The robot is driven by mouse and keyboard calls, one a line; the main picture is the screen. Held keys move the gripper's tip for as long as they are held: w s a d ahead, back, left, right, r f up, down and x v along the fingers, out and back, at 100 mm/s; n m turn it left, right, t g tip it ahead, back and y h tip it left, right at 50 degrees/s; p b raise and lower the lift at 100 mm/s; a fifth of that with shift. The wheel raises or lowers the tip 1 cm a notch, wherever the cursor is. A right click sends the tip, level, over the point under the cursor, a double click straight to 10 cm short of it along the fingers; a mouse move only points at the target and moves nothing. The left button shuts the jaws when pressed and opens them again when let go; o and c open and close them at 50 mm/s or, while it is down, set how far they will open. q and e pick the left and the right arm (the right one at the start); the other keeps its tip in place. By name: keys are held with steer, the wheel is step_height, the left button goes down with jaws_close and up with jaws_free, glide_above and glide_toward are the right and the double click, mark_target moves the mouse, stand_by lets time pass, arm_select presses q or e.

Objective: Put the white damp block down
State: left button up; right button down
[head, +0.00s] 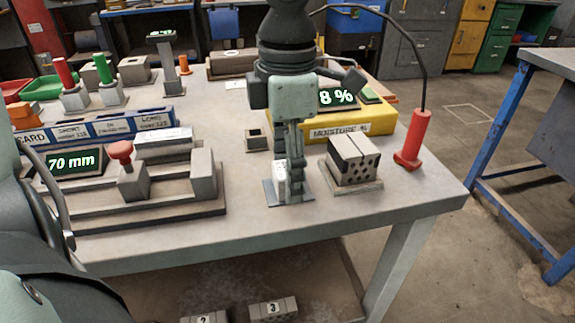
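The white damp block (281,183) is at the front of the workbench, upright over a small grey plate (304,196). My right gripper (289,178) points straight down from the top of the view, and its narrow fingers are close together on the block. The fingers hide much of the block. Its lower end is at the plate; I cannot tell whether it presses on it or sits just above. My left gripper is out of view; only part of my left arm shows at the lower left.
A perforated grey brick (354,159) on a base stands close to the right. Behind are the yellow moisture meter (380,122) and a red probe (413,141) with its cord. A fixture with a 70 mm display (75,162) lies left. Bare bench (250,222) shows in front.

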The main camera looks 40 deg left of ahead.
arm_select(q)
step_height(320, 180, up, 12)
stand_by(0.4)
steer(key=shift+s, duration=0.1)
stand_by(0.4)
